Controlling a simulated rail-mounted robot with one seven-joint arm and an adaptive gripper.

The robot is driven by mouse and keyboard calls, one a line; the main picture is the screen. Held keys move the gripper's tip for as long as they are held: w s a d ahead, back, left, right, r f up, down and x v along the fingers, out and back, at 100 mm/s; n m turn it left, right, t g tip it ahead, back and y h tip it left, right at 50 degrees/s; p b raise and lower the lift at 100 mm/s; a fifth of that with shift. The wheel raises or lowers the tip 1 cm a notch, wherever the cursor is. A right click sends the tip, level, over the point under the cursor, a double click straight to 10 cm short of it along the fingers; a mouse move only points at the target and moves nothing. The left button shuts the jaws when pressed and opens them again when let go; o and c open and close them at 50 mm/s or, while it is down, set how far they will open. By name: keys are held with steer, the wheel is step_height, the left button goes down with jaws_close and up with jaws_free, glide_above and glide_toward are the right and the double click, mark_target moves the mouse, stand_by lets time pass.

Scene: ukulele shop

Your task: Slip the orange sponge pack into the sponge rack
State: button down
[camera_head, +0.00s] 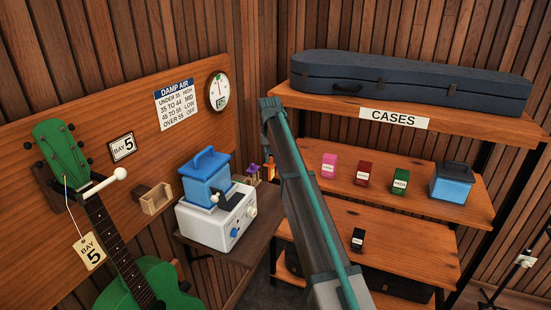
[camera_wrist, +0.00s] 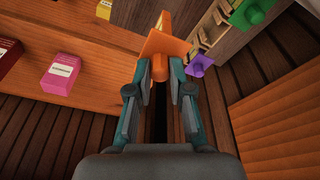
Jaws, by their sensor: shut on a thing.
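The orange sponge pack (camera_wrist: 166,44) is in my gripper (camera_wrist: 160,72), its rounded handle between the two fingertips and its flat body beyond them. In the head view a small orange part of the pack (camera_head: 270,168) shows left of my arm, which hides the gripper there. A pale wooden rack with narrow slots (camera_wrist: 208,36), which looks like the sponge rack, is just right of the pack in the wrist view. A purple-knobbed pack (camera_wrist: 199,65) and a green-knobbed pack (camera_wrist: 252,12) are at it. I cannot tell whether the orange pack touches the rack.
A white machine (camera_head: 217,216) with a blue tank (camera_head: 206,177) stands left of the rack. Shelves (camera_head: 440,185) on the right hold small coloured boxes and a blue container (camera_head: 452,183). A guitar case (camera_head: 410,82) lies on top. A green ukulele (camera_head: 150,285) hangs at left.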

steer(key=shift+w+a+b, duration=0.85)
steer(key=shift+w+a, duration=1.7)
steer(key=shift+a, duration=3)
steer(key=s+b+x, duration=0.2)
steer(key=x, duration=0.6)
steer(key=shift+f+b, duration=0.4)
steer(key=shift+f, duration=0.2)
steer(key=c, duration=1)
jaws_free()
